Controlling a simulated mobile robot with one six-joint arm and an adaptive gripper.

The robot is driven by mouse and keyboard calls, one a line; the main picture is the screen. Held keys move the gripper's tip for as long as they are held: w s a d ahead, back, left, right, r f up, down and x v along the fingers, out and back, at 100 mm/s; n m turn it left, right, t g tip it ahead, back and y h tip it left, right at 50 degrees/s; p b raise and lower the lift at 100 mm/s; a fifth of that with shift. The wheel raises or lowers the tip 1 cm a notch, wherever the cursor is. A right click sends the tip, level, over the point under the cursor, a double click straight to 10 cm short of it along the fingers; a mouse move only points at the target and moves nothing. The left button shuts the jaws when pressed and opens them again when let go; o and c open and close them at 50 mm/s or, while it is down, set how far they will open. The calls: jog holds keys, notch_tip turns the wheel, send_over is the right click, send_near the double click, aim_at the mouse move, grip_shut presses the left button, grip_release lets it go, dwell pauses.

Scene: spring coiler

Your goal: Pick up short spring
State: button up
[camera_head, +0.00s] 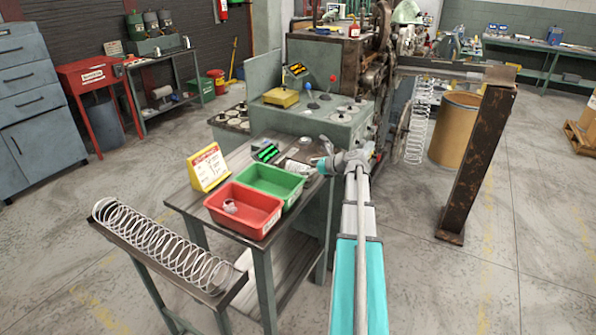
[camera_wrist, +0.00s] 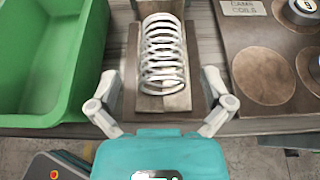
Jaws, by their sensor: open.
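The short spring (camera_wrist: 163,58) is a white metal coil lying on a brown holder (camera_wrist: 178,101) in the wrist view, its length running away from me. My gripper (camera_wrist: 160,80) is open, with one finger on each side of the holder's near end. The spring lies between and beyond the fingertips, and I see no contact with it. In the head view my gripper (camera_head: 324,165) is over the right end of the bench, beside the green bin. I cannot make out the short spring clearly there.
The green bin (camera_wrist: 54,122) stands close on the left, empty where visible. A brown board with round discs (camera_wrist: 262,76) lies on the right. The red bin (camera_head: 262,226) holds a small pale item. A long spring (camera_head: 155,240) lies in a trough at lower left.

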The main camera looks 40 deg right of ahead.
aim_at(297, 168)
jog(key=b+x, duration=0.1)
jog(key=x, duration=0.2)
jog(key=shift+d+f, duration=0.15)
jog(key=shift+f, duration=0.1)
jog(key=shift+w+a+f+b, duration=0.15)
jog(key=shift+w+a+b, duration=0.15)
jog(key=shift+w, duration=0.3)
jog(key=c, duration=1.2)
jog(key=shift+r+p, duration=1)
jog(key=shift+p, duration=0.05)
jog(key=s+d+r+p, duration=0.6)
jog(key=s+r+p, duration=0.5)
jog(key=s, duration=0.1)
jog(key=shift+s, duration=0.35)
